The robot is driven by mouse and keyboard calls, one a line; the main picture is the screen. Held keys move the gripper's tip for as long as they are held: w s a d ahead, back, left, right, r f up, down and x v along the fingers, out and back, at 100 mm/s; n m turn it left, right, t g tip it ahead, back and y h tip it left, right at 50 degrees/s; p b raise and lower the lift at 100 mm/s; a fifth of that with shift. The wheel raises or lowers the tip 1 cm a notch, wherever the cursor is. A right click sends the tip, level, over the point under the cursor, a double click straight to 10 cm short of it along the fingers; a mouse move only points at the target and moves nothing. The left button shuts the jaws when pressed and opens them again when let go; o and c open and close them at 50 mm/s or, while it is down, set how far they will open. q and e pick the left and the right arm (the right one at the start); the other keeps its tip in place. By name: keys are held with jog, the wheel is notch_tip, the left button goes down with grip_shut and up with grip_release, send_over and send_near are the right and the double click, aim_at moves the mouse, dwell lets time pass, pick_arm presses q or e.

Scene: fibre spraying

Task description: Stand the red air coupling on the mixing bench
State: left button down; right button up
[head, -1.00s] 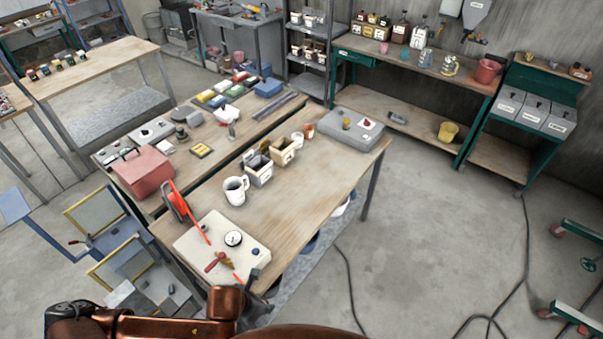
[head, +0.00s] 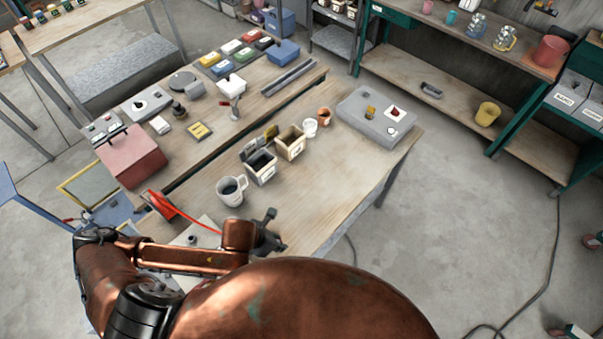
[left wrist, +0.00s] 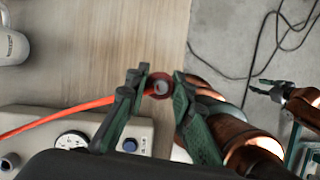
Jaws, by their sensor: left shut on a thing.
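My left gripper (head: 266,235) is over the near part of the wooden bench (head: 330,175), right of the pale gauge box (head: 203,228). In the left wrist view its green fingers (left wrist: 152,88) are shut on the red air coupling (left wrist: 159,84), a short red ring with a grey centre. A red hose (left wrist: 60,118) runs leftward from the fingers, across the box with the dial. In the head view the gripper hides the coupling. My right gripper (left wrist: 268,88) shows small at the right of the left wrist view, over the floor; its jaw state is unclear.
A grey mug (head: 231,190), two open bins (head: 262,165), small cups (head: 310,128) and a grey tray (head: 360,112) stand along the bench. Its right front part is clear. A red case (head: 130,160) stands on the bench behind. A cable lies on the floor.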

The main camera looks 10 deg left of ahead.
jog(key=s+f+b, duration=0.6)
pick_arm(q)
jog(key=w+a+f, duration=0.2)
jog(key=w+f, duration=0.1)
jog(key=w+a+f+p, duration=0.1)
jog(key=w+a+f, duration=0.1)
jog(key=w+f, duration=0.1)
jog(key=w+a+f+p, duration=0.1)
jog(key=w+a+f, duration=0.1)
jog(key=w, duration=0.3)
jog(key=shift+w+a+f, duration=0.15)
jog(key=shift+f, duration=0.35)
jog(key=shift+w+a+f, duration=0.2)
jog(key=shift+a+f, duration=0.05)
jog(key=shift+f, duration=0.25)
notch_tip(320, 180, down, 2)
jog(key=shift+f+p, duration=0.2)
jog(key=shift+p, duration=0.1)
jog(key=shift+f, duration=0.25)
jog(key=c, duration=1.7)
grip_release()
jog(key=shift+f, duration=0.1)
pick_arm(e)
jog(key=w+r, duration=0.2)
jog(key=w, duration=0.1)
jog(key=shift+w+r, duration=0.1)
jog(key=shift+w, duration=0.05)
